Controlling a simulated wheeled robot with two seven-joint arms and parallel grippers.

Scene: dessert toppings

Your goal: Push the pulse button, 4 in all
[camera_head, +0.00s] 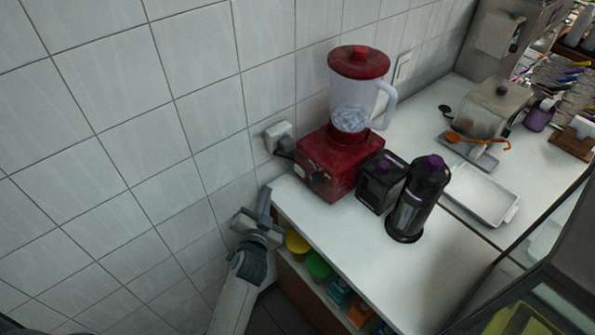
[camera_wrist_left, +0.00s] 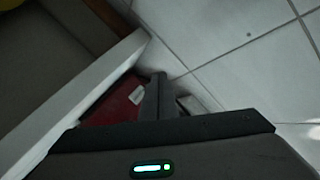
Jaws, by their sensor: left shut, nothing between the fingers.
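A red blender base (camera_head: 325,165) stands on the white counter against the tiled wall. Its clear jug (camera_head: 352,108) has a red lid and holds something pale, maybe ice. A dark round control (camera_head: 319,179) shows on the front face; I cannot make out a separate pulse button. My left gripper (camera_head: 265,194) is shut and empty, just off the counter's left end, lower left of the blender and apart from it. In the left wrist view the closed fingers (camera_wrist_left: 160,85) point toward the red base (camera_wrist_left: 112,105), partly hidden behind the counter edge. My right gripper is not in view.
A wall socket (camera_head: 279,135) with a black plug is left of the blender. A dark box (camera_head: 381,182) and a black bottle (camera_head: 418,200) stand close to its right. A white tray (camera_head: 482,195) lies further right. Colored containers (camera_head: 318,265) sit on a shelf below.

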